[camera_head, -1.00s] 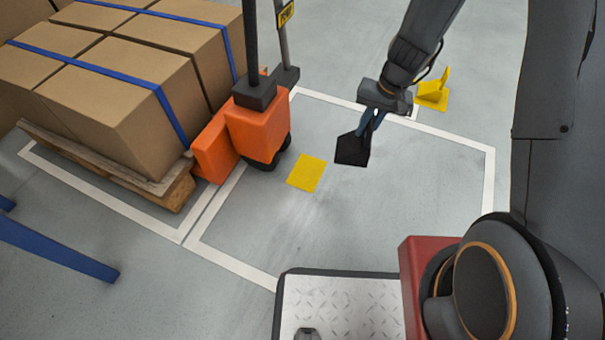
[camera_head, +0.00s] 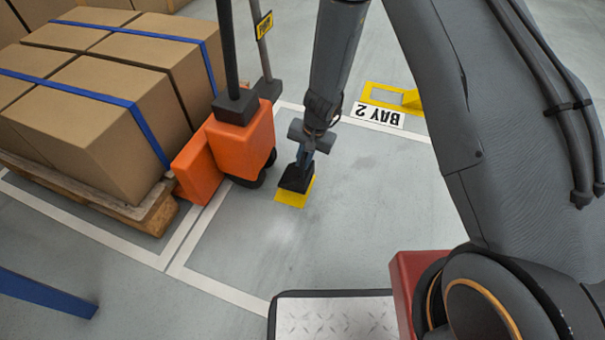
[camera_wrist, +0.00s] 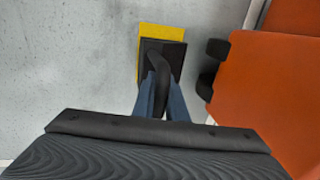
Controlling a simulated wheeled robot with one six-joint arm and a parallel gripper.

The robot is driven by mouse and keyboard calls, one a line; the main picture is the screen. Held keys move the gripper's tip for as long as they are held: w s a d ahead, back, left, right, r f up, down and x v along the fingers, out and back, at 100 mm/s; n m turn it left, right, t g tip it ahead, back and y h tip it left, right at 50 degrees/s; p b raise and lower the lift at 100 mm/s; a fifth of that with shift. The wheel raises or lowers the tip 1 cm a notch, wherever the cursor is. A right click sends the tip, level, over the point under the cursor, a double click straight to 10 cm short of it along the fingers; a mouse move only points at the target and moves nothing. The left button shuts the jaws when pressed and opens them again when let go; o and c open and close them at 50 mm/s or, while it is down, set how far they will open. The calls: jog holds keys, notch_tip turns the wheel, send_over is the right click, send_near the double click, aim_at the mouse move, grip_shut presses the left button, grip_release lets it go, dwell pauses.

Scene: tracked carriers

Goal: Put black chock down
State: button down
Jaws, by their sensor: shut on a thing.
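The black chock (camera_head: 296,180) is at the yellow floor patch (camera_head: 291,200) beside the orange pallet truck. It covers much of the patch, and yellow shows along its near side. My gripper (camera_head: 304,161) is above the chock and shut on it. In the wrist view the chock (camera_wrist: 174,56) is between the blue fingers (camera_wrist: 161,88), held by its dark handle. The yellow patch (camera_wrist: 160,31) shows past its far and left edges there. I cannot tell whether the chock touches the floor.
The orange pallet truck (camera_head: 239,145) stands close to the left of the chock, with a black wheel nearest. Strapped boxes (camera_head: 105,130) on a wooden pallet (camera_head: 150,212) stand further left. Floor to the right is clear.

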jog(key=shift+d+b+x, duration=0.2)
jog(key=shift+b+x, duration=0.5)
jog(key=shift+x, duration=0.45)
jog(key=shift+d+b+x, duration=0.25)
jog(key=shift+b+x, duration=0.4)
jog(key=shift+x, duration=0.45)
jog(key=c, duration=1.8)
grip_release()
jog(key=shift+s, duration=0.15)
jog(key=shift+o, duration=0.2)
